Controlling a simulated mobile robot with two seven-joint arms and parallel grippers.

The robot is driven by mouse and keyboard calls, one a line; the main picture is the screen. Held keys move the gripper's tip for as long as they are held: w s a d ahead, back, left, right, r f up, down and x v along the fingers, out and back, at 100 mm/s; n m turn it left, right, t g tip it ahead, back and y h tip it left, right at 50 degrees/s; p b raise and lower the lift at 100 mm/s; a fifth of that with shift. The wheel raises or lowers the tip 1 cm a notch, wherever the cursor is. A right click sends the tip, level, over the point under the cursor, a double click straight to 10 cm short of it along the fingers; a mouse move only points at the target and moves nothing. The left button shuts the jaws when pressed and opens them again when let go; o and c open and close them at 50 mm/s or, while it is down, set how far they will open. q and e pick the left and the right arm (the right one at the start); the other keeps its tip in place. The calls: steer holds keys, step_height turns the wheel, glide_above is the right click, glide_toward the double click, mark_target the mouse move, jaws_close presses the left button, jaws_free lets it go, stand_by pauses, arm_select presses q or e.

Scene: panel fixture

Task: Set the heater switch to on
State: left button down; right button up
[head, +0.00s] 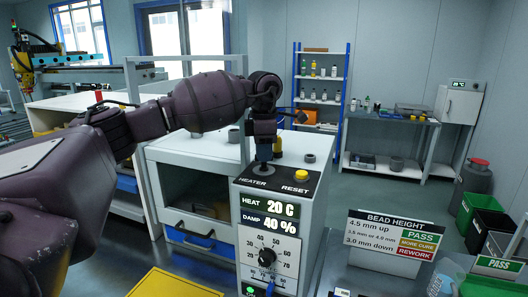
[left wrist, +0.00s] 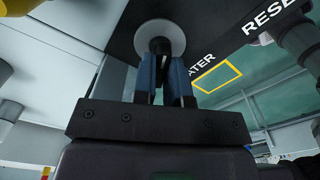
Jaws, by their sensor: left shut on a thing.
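The panel box (head: 309,215) stands in the middle of the head view, with HEATER and RESET labels on its dark top. The heater switch (head: 262,167) is at the HEATER label, mostly hidden by my left gripper (head: 264,152). In the left wrist view the switch shows as a round grey collar (left wrist: 160,37) on the dark panel. The blue fingers of my left gripper (left wrist: 164,72) are shut on the switch's lever, which they largely hide. I cannot tell which way the lever tilts. My right gripper is not in view.
A yellow reset button (head: 301,175) sits right of the switch. Below are a HEAT 20 C and DAMP 40 % display (head: 268,213) and a dial (head: 267,254). A BEAD HEIGHT sign (head: 390,240) stands to the right. A white cabinet (head: 172,153) is behind.

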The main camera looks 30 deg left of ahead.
arm_select(q)
steer(key=m, duration=0.5)
steer(key=shift+r, duration=0.1)
stand_by(0.7)
steer(key=c, duration=1.2)
jaws_free()
steer(key=shift+o, duration=0.2)
step_height(320, 180, up, 11)
steer(key=b, duration=0.1)
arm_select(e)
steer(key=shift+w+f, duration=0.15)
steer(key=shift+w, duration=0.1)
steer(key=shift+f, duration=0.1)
